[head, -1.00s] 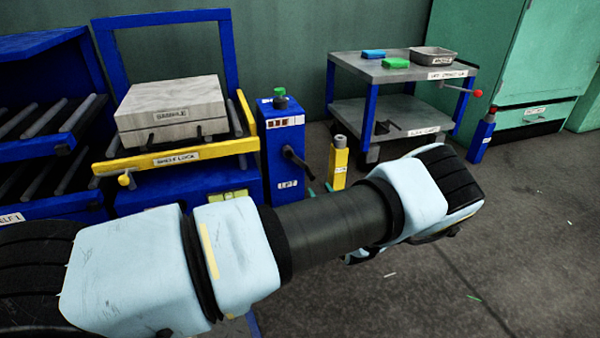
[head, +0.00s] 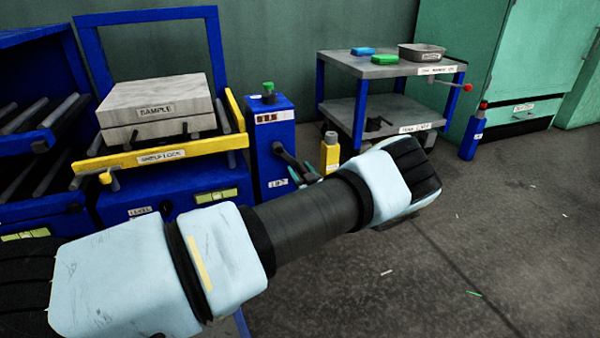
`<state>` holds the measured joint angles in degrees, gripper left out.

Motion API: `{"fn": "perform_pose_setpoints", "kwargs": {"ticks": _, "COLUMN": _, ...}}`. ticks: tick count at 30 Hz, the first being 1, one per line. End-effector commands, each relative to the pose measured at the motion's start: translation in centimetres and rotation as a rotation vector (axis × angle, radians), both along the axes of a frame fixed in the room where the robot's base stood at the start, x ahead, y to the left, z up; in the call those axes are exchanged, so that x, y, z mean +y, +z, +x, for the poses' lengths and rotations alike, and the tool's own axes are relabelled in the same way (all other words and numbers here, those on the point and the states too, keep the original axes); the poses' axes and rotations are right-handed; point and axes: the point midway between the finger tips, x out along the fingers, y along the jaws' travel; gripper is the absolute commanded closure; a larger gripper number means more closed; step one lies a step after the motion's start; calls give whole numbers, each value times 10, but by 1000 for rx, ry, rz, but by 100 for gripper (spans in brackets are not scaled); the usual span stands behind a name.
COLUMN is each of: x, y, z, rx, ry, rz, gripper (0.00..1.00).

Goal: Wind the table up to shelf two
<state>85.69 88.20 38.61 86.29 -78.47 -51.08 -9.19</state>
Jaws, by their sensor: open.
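The blue lift table, with a yellow rail (head: 165,155) labelled SHELF LOCK, stands at left and bears a pale block (head: 155,105) labelled SAMPLE. Beside it is the blue lift post (head: 274,148) with a green knob on top, a small red-digit display and a LIFT label. A dark crank (head: 285,155) sticks out from its front. Teal fingertips of my gripper (head: 303,174) show just at the crank's lower end, apart from each other. The rest of my gripper is hidden behind my arm. I cannot tell whether the fingers touch the crank handle.
A blue rack (head: 45,140) with roller shelves stands at far left. A yellow bottle-like post (head: 330,152) is right of the lift post. A grey cart (head: 390,68) holds a tray and blue and green items. A blue post (head: 472,135) stands before green cabinets.

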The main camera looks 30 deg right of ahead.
Motion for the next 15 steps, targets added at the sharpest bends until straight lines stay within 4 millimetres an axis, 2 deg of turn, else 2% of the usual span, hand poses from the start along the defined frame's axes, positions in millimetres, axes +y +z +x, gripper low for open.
{"fn": "perform_pose_setpoints", "kwargs": {"ticks": 4, "x": 0, "y": 0, "z": 0, "rx": 0, "ry": 0, "rz": 0, "gripper": 43}}
{"fn": "perform_pose_setpoints", "kwargs": {"ticks": 15, "x": -1, "y": 1, "z": -1, "rx": 0, "ry": -2, "rz": 0, "gripper": 85}}
